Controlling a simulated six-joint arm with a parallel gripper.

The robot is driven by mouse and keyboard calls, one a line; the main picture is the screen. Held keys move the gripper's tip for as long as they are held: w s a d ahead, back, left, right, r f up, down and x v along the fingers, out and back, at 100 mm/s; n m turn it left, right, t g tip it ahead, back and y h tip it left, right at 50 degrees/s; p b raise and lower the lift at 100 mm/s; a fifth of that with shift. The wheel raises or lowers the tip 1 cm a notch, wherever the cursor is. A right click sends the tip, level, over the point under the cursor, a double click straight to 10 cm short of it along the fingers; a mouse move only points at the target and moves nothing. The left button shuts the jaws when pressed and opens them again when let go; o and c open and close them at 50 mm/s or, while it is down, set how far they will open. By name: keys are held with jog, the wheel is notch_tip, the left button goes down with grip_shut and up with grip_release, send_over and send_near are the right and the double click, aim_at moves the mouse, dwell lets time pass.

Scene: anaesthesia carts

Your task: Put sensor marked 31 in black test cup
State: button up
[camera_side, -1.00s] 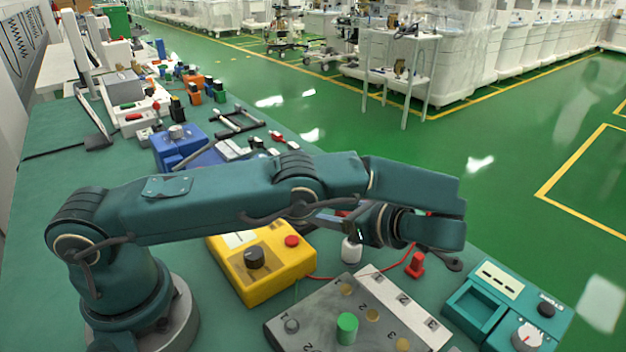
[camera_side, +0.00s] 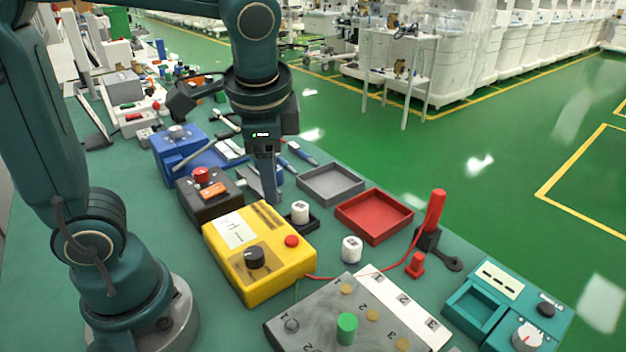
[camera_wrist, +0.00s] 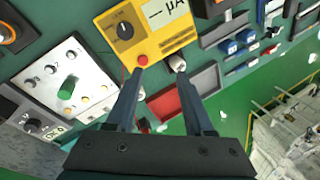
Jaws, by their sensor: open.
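Two white cylindrical sensors with dark markings show in the side view; I cannot read the numbers surely. One sensor (camera_side: 300,209) stands at a small black square holder (camera_side: 313,223) beside the yellow meter, perhaps the black test cup; I cannot tell whether it sits inside. My gripper (camera_side: 266,190) points down behind the yellow meter, open and empty. In the wrist view its open fingers (camera_wrist: 160,72) spread, with one white sensor (camera_wrist: 178,63) by the right fingertip.
The yellow meter (camera_side: 272,283), grey tray (camera_side: 331,197), red tray (camera_side: 400,205) and brown-black box (camera_side: 188,201) crowd the gripper. A red probe (camera_side: 435,212) stands upright with a red cable. The grey numbered panel (camera_side: 310,315) and teal box (camera_side: 470,322) lie in front.

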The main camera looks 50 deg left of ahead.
jog(key=s+d+n+t+h, duration=0.2)
jog(key=s+n+t, duration=0.1)
jog(key=s+n, duration=0.3)
jog(key=shift+d+f+t+h, duration=0.35)
jog(key=shift+f+t+h, duration=0.05)
jog(key=shift+f, duration=0.05)
dwell(0.8)
